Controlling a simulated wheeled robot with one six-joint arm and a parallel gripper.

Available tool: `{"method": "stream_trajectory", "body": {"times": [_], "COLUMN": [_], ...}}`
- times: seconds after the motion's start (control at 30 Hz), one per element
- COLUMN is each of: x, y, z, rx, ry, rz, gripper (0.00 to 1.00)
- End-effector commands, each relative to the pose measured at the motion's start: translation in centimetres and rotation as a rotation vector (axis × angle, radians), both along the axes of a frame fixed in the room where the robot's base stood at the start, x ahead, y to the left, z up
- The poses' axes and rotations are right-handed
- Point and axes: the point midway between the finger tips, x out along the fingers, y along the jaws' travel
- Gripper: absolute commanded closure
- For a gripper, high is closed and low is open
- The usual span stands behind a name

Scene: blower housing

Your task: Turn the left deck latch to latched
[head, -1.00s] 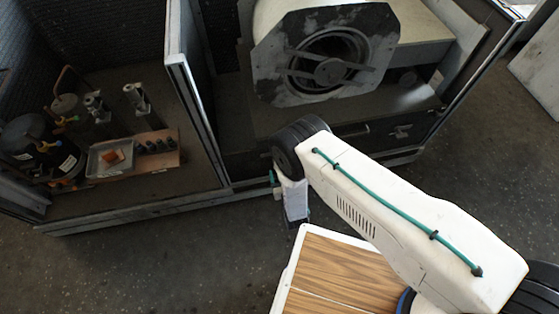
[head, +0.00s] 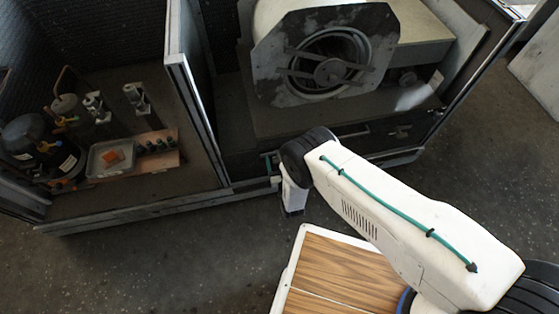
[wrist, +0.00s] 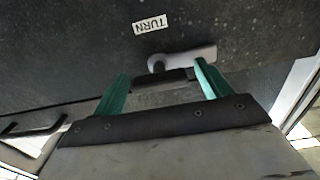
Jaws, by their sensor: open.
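The left deck latch (wrist: 190,58) shows in the wrist view as a grey lever lying nearly level across the dark deck front, its round pivot end at the left. The lever lies just beyond my gripper (wrist: 162,70), whose two green fingers are apart with nothing held between them. The right fingertip is close to the lever; I cannot tell whether it touches. In the head view my gripper (head: 270,162) is at the left part of the deck front, and my wrist hides the left latch there.
A dark bar handle (wrist: 35,128) is at lower left; in the head view a handle (head: 353,133) and another latch (head: 400,131) are farther right. A dividing wall (head: 190,90) stands left of my gripper.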

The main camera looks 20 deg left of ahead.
Motion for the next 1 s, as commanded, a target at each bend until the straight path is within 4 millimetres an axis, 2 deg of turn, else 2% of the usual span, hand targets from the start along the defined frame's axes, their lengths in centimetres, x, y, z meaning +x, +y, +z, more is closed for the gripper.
{"method": "stream_trajectory", "body": {"times": [0.13, 0.17, 0.37, 0.67, 1.0], "x": [-0.01, -0.01, -0.03, -0.03, -0.02], "y": [-0.02, -0.02, -0.02, -0.02, -0.07], "z": [-0.01, -0.01, -0.01, -0.01, -0.02], "rx": [0.0, 0.0, 0.0, 0.029, 0.213], "ry": [0.0, 0.0, 0.0, 0.019, 0.132], "rz": [0.0, 0.0, 0.0, 0.0, 0.0], "gripper": [0.24, 0.29, 0.85, 0.86, 0.86]}}
